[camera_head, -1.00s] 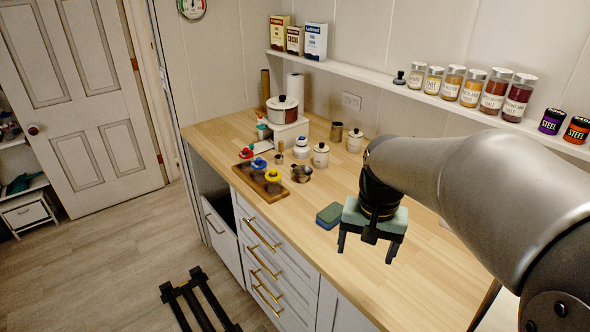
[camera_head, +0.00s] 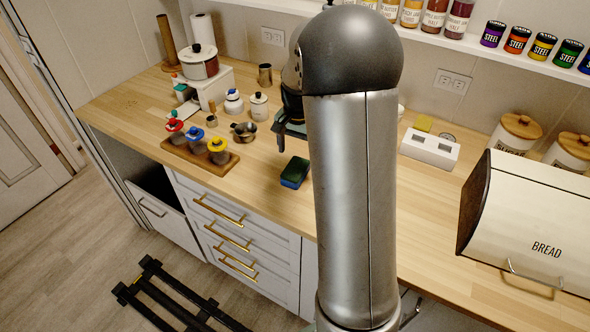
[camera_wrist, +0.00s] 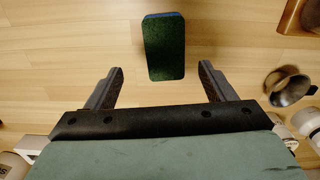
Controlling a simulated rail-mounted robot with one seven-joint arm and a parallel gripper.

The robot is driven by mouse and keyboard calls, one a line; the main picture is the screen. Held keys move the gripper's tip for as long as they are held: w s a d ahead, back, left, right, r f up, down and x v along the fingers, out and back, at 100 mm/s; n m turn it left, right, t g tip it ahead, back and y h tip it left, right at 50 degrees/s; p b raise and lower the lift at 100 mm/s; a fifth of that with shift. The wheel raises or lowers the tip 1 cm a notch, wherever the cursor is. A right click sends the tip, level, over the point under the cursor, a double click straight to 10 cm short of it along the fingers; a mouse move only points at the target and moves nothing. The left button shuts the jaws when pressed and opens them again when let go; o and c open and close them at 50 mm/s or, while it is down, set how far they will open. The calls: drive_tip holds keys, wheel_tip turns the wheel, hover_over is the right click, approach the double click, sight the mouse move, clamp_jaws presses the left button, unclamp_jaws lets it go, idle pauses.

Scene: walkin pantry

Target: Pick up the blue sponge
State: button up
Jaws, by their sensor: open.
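The blue sponge (camera_head: 295,172) lies flat on the wooden counter, with a dark green top face and blue along its side. In the wrist view the sponge (camera_wrist: 164,48) sits at top centre, lengthwise, just beyond the fingertips and between their lines. My gripper (camera_wrist: 161,72) is open and empty, with one finger on each side. In the head view my arm hides most of the gripper; one dark finger (camera_head: 281,140) shows just behind the sponge. I cannot tell the exact height of the fingers above the counter.
A wooden tray (camera_head: 232,164) with red, blue and yellow topped jars and a small metal pot (camera_head: 244,132) stand left of the sponge. A white canister (camera_head: 259,107) stands behind. A bread box (camera_head: 530,215) is at the right. The counter around the sponge is clear.

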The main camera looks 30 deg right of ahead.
sight(296, 168)
drive_tip(key=f, duration=0.2)
drive_tip(key=f+p, duration=0.1)
drive_tip(key=f, duration=0.2)
drive_tip(key=f+p, duration=0.1)
drive_tip(key=f, duration=0.2)
drive_tip(key=shift+w+a, duration=0.15)
drive_tip(key=shift+w, duration=0.15)
drive_tip(key=c, duration=1)
